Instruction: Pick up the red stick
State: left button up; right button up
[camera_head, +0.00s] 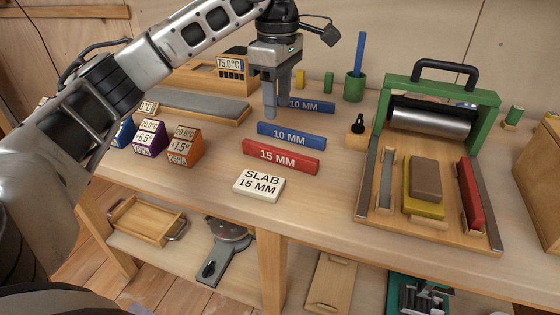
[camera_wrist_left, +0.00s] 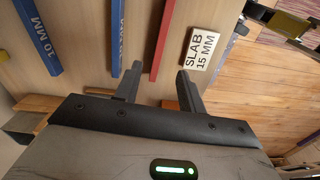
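The red stick (camera_head: 284,158), marked 15 MM, lies on the bench between a blue 10 MM stick (camera_head: 291,135) and the white SLAB 15 MM plate (camera_head: 259,184). My left gripper (camera_head: 277,103) is open and empty, held above the bench near the left ends of the blue sticks. In the left wrist view the red stick (camera_wrist_left: 165,35) shows beyond and between the spread fingertips (camera_wrist_left: 158,76), not touched by them as far as I can see. A second red bar (camera_head: 470,193) sits in the roller press. My right gripper is out of view.
The green-framed roller press (camera_head: 493,110) stands to the right. A second blue stick (camera_head: 312,107) lies behind. Colored blocks (camera_head: 185,145) stand at the left, a green cup (camera_head: 354,87) at the back. The front bench edge is clear.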

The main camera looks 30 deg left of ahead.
pick_arm(q)
jog(key=b, duration=0.1)
send_over(279, 150)
notch_tip(279, 150, down, 5)
jog(key=shift+a+f, duration=0.1)
jog(key=shift+a, duration=0.05)
jog(key=shift+f, duration=0.55)
notch_tip(279, 150, down, 5)
jog(key=shift+f+b, duration=0.1)
jog(key=shift+b, duration=0.3)
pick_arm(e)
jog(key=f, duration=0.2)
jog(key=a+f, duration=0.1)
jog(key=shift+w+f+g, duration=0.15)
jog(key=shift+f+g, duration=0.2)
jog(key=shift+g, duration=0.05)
pick_arm(q)
grip_shut()
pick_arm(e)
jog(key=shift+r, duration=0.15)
